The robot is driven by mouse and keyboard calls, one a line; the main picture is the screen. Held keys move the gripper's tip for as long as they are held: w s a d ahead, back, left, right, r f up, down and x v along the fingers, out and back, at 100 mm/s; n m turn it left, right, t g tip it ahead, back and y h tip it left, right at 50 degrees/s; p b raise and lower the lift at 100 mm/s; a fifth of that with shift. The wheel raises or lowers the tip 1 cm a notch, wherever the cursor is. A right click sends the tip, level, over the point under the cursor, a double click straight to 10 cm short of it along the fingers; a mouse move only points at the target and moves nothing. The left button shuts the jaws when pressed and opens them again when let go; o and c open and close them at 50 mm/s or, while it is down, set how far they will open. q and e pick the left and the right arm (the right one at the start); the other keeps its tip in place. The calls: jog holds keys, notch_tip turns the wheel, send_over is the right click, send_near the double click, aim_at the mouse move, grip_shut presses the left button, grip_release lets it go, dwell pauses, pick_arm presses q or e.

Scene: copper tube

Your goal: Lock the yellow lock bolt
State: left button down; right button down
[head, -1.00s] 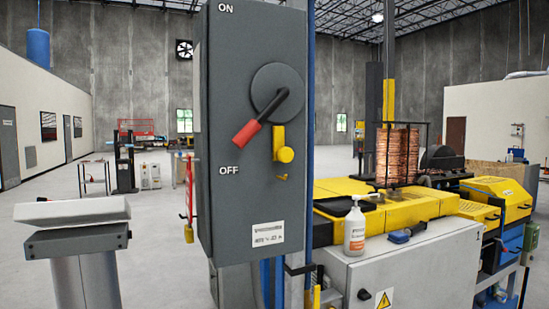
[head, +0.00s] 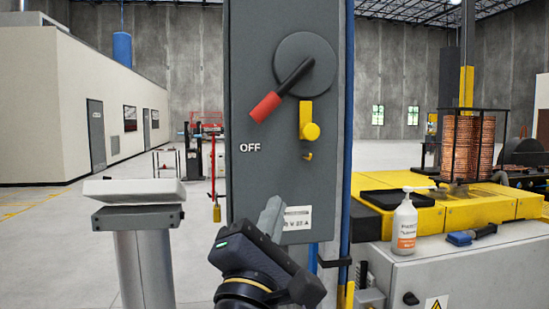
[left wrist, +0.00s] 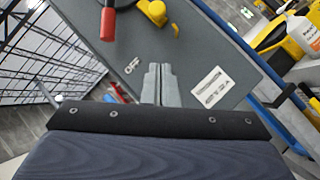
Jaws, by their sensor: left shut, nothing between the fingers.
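The red-tipped handle (head: 270,102) points down and left, toward the OFF mark. A small yellow tab (head: 308,156) lies under the bolt. My left gripper (head: 272,208) is in front of the lower part of the box, below the bolt and apart from it. Its fingers are closed together and empty, as the left wrist view shows (left wrist: 160,72). My right gripper is not seen.
A white-topped grey pedestal (head: 140,215) stands left of the box. To the right are a white cabinet (head: 460,262), a pump bottle (head: 405,225), a blue brush (head: 465,237) and a yellow machine with copper coils (head: 468,148). A blue post (head: 346,110) runs beside the box.

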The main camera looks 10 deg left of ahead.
pick_arm(q)
jog(key=shift+s+a+r+n+y, duration=0.1)
jog(key=shift+a+r+n+y, duration=0.05)
jog(key=shift+n+y, duration=0.25)
jog(key=p, duration=0.6)
send_near(308, 120)
jog(key=shift+w+a, duration=0.15)
jog(key=shift+w, duration=1.15)
